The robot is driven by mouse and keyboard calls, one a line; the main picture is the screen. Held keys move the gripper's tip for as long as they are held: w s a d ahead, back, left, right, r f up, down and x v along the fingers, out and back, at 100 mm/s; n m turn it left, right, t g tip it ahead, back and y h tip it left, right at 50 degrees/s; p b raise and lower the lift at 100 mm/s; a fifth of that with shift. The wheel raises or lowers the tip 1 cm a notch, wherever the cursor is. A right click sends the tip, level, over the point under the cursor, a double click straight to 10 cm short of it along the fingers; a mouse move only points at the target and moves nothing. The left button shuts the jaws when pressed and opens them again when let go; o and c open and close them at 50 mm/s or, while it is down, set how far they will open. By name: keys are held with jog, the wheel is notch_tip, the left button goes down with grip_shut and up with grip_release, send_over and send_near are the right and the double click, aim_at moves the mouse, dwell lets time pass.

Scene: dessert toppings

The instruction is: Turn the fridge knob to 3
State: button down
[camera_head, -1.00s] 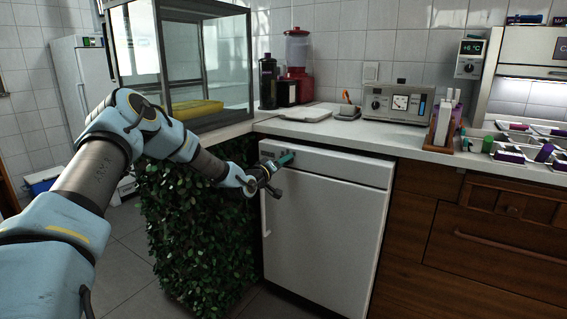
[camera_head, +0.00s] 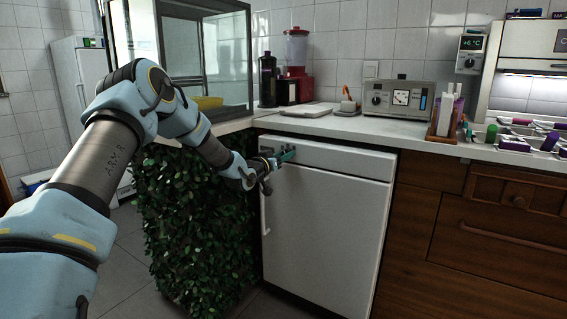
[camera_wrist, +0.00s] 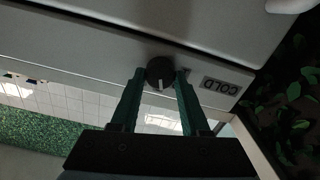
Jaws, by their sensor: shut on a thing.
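The white fridge (camera_head: 325,215) stands under the counter, with its knob at the upper left of its front panel, hidden behind my gripper in the head view. In the wrist view the round dark knob (camera_wrist: 160,73) sits between the two green fingers, with a pale pointer mark on its lower side. My gripper (camera_head: 287,156) is at the knob and shut on it; the fingertips also show in the wrist view (camera_wrist: 160,76). A label reading COLD (camera_wrist: 221,86) appears upside down beside the knob. The numbers on the dial cannot be read.
A leafy green panel (camera_head: 200,225) stands left of the fridge, close under my arm. The counter (camera_head: 350,127) overhangs above the knob. The fridge handle (camera_head: 264,212) runs down its left edge. Wooden drawers (camera_head: 490,235) are at the right. The floor before the fridge is clear.

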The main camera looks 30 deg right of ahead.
jog(key=shift+m+b, duration=0.7)
jog(key=shift+m, duration=0.3)
jog(key=shift+c, duration=2)
grip_release()
jog(key=v, duration=1)
jog(key=shift+s+a, duration=0.2)
jog(key=shift+a, duration=0.15)
